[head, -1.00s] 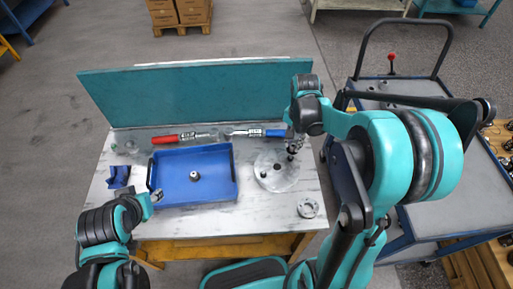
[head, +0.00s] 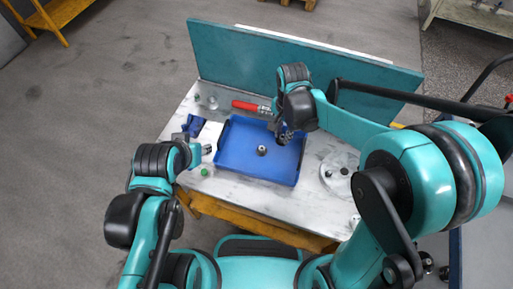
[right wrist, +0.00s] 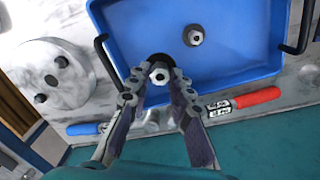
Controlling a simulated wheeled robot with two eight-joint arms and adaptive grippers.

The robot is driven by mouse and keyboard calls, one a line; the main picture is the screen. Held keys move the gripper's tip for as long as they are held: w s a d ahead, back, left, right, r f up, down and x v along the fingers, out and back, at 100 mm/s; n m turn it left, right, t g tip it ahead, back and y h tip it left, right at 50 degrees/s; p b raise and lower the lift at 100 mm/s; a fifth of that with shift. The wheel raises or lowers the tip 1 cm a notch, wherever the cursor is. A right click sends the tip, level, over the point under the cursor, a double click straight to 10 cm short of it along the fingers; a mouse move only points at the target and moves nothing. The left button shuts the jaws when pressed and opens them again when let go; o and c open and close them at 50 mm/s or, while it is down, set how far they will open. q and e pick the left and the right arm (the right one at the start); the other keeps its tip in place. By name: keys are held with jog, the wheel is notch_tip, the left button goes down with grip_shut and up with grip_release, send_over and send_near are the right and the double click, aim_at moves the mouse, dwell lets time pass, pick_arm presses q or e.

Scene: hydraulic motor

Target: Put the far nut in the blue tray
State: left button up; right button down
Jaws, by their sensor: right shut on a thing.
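The blue tray (head: 232,152) lies on the table and also fills the upper part of the right wrist view (right wrist: 245,40). One metal nut (head: 262,150) rests inside it; it also shows in the right wrist view (right wrist: 194,36). My right gripper (head: 283,137) is over the tray's right back part. In the right wrist view, its fingers (right wrist: 160,80) are shut on another nut (right wrist: 160,72), held over the tray's inside near the rim. The head view hides this held nut. My left gripper (head: 207,149) is by the tray's left side; its jaw opening is unclear.
A round metal plate (head: 337,176) with dark studs or holes stands right of the tray, also in the right wrist view (right wrist: 75,90). A red-handled wrench (head: 248,106) lies behind the tray. A teal panel (head: 300,68) closes the table's back.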

aim_at(279, 140)
jog(key=f, duration=0.2)
jog(key=f+b, duration=0.1)
jog(key=a+f+b, duration=0.1)
jog(key=f, duration=0.1)
jog(key=shift+f, duration=0.3)
jog(key=shift+f+b, duration=1)
jog(key=shift+f, duration=1.25)
jog(key=shift+r, duration=0.1)
jog(key=shift+d, duration=0.1)
jog(key=c, duration=1.4)
grip_release()
jog(key=shift+f, duration=0.2)
jog(key=shift+o, duration=0.2)
